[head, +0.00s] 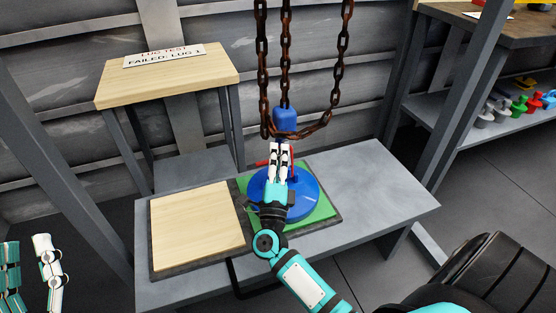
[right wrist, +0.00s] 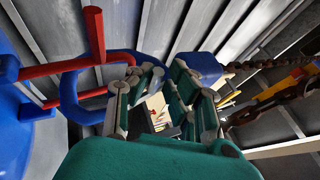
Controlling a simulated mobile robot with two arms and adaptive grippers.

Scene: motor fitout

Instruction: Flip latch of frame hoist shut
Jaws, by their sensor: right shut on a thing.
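The frame hoist hangs on rusty chains, with a blue block (head: 286,118) below them. Under it is a round blue body (head: 308,200) on a green pad. In the right wrist view a blue hook (right wrist: 68,95) curves behind the fingers, beside the blue block (right wrist: 203,66). The red latch (right wrist: 95,35) stands out at the hook's left, apart from the fingers. A bit of red also shows in the head view (head: 262,163). My right gripper (head: 281,148) is shut on the blue hook, its grip partly hidden. My left gripper (head: 27,242) is open and empty at bottom left.
The grey bench (head: 385,190) has free room at right. A bare wooden board (head: 195,230) lies left of the green pad (head: 325,208). A wooden stand (head: 170,80) with a lug-test sign (head: 165,55) is behind. A shelf (head: 455,115) holds several coloured parts at right.

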